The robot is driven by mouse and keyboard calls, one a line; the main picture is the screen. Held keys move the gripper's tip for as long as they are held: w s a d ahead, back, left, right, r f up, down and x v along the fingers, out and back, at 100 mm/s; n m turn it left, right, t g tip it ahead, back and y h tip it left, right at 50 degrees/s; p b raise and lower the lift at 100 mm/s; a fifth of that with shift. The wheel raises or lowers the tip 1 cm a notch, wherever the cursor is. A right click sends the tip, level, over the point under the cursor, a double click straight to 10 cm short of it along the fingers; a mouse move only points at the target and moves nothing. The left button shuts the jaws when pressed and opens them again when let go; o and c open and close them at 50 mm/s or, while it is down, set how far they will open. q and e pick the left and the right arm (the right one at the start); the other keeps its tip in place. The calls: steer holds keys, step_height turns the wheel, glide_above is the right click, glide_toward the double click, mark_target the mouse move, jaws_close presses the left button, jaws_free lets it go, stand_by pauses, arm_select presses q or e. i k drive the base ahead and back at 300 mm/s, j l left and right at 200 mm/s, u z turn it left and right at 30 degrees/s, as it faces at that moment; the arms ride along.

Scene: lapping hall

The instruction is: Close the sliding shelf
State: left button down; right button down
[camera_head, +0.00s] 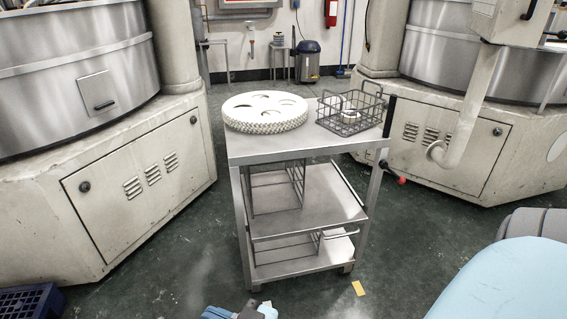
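A grey metal cart (244,150) stands upright in the middle of the head view. I cannot clearly tell how far this shelf is slid out. A lower shelf (285,268) sits near the floor, with a wire handle or rack part (341,233) above its right side. Part of what seems to be my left gripper (240,312) shows at the bottom edge, in front of the cart and apart from it. Its fingers are not clear. My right gripper is not in view.
A white perforated disc (265,107) and a wire basket (352,112) holding a white ring are on the cart top. Large machines stand left (120,190) and right (455,145). A dark blue crate (30,301) is at lower left.

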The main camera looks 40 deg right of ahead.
mark_target(282, 203)
steer(key=i+l, duration=0.1)
steer(key=l, duration=0.6)
steer(key=i+l+z, duration=0.1)
steer(key=l, duration=0.25)
steer(key=l+z, duration=0.1)
steer(key=l, duration=1)
steer(key=i+l, duration=0.15)
steer(key=l, duration=0.15)
steer(key=i+l, duration=0.1)
steer(key=l, duration=0.2)
steer(key=i+l, duration=0.15)
steer(key=l, duration=0.15)
steer(key=z, duration=0.05)
